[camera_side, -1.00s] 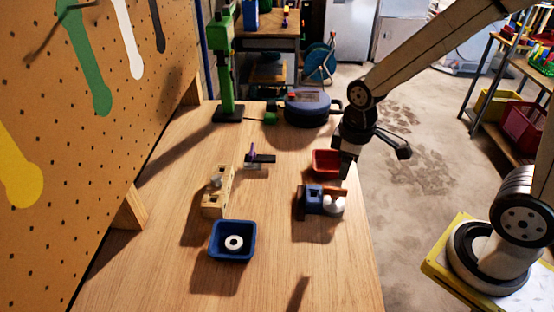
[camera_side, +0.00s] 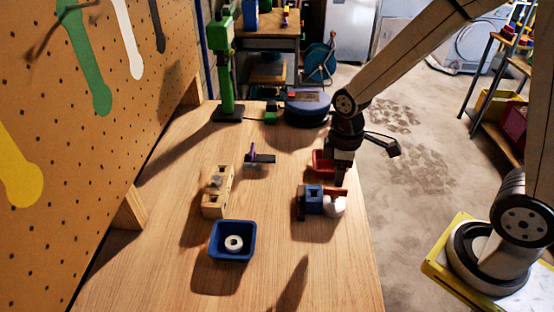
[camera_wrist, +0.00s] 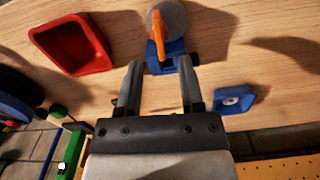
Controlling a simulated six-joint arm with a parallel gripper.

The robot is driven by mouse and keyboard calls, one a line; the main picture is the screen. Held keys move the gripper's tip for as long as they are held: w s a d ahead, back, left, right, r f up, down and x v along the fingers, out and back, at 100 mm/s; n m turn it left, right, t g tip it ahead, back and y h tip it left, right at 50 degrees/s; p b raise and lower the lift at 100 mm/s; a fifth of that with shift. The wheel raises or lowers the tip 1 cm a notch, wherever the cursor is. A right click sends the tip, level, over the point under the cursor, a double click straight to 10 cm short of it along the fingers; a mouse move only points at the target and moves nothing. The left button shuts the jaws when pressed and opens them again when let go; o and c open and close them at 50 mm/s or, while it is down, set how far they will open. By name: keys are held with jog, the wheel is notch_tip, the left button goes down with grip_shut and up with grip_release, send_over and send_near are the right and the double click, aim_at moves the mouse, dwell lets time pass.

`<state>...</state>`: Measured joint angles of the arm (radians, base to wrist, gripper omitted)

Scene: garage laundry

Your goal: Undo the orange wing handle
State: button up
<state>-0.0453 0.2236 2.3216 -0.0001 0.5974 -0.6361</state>
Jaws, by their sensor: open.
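The orange wing handle (camera_wrist: 158,36) lies across a pale round knob (camera_wrist: 172,18) beside a blue block (camera_wrist: 170,55) in the wrist view. In the side view the handle (camera_side: 336,191) looks brownish orange, with the white knob (camera_side: 335,207) below it and the blue block (camera_side: 314,200) at its left. My gripper (camera_wrist: 160,70) is open and empty, its two fingers pointing toward the block and handle with a gap between them. In the side view my gripper (camera_side: 340,182) hangs just above and behind the handle; whether it touches cannot be told.
A red bin (camera_side: 319,160) stands close behind my gripper. A blue tray (camera_side: 232,255) holds a white ring (camera_side: 233,243). A tan wooden block (camera_side: 216,195) and a small dark fixture with a purple part (camera_side: 258,159) stand left. The front middle of the table (camera_side: 255,285) is clear.

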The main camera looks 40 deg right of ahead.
aim_at(334, 200)
jog(key=shift+f, duration=2.45)
grip_shut()
